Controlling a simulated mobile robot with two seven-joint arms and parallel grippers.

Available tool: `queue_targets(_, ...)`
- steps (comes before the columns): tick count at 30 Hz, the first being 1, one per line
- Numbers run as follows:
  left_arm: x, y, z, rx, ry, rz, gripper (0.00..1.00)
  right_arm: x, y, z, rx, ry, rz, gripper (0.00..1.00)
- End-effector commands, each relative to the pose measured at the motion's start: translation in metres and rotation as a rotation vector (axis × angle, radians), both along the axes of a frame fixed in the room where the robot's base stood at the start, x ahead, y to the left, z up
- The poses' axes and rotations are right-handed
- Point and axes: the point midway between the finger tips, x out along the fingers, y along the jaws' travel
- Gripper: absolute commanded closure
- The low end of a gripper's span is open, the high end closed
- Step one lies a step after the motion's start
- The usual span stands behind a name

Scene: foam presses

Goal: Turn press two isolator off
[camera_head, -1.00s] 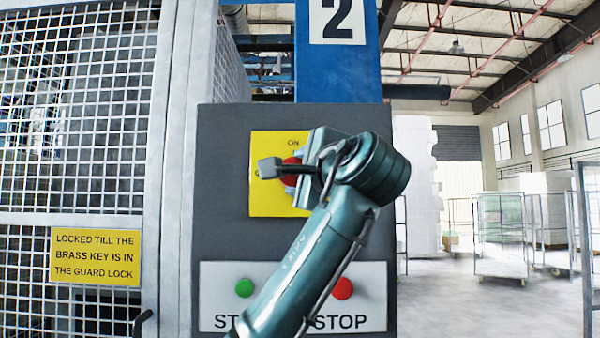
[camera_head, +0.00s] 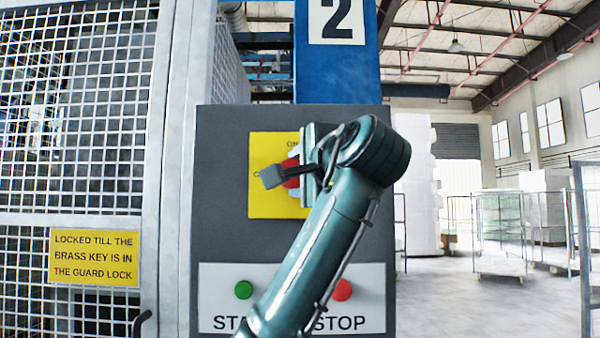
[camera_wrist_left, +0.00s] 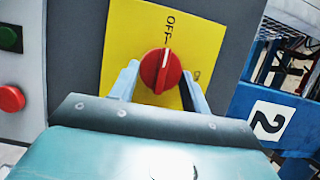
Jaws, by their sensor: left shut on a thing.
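The isolator on press two is a red rotary knob (camera_head: 291,173) on a yellow plate (camera_head: 262,203), partly hidden by my left gripper (camera_head: 300,172) in the head view. The plate reads ON at its top. In the left wrist view the red knob (camera_wrist_left: 160,70) sits between the two grey-blue fingers of my left gripper (camera_wrist_left: 160,80), which is shut on it. The white line on the knob runs up toward the word OFF (camera_wrist_left: 169,27) in that view. My right gripper is not in view.
Below the isolator are a green START button (camera_head: 243,289) and a red STOP button (camera_head: 342,290). A mesh guard (camera_head: 70,120) with a yellow sign (camera_head: 95,257) stands at left. A blue column (camera_head: 340,70) marked 2 rises behind. Wire trolleys (camera_head: 500,235) stand on open floor at right.

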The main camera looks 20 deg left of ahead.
Motion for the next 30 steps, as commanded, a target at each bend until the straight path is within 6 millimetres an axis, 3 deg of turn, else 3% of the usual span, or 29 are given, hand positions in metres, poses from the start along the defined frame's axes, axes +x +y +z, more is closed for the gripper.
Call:
queue_targets(9,0.000,0.000,0.000,-0.001,0.001,0.001,0.32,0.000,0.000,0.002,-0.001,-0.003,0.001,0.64)
queue_targets(19,-0.005,-0.005,-0.001,0.001,-0.001,-0.001,0.32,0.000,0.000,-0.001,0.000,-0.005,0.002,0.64)
queue_targets(30,-0.064,-0.052,-0.002,0.002,-0.004,-0.005,0.32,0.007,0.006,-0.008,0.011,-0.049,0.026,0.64)
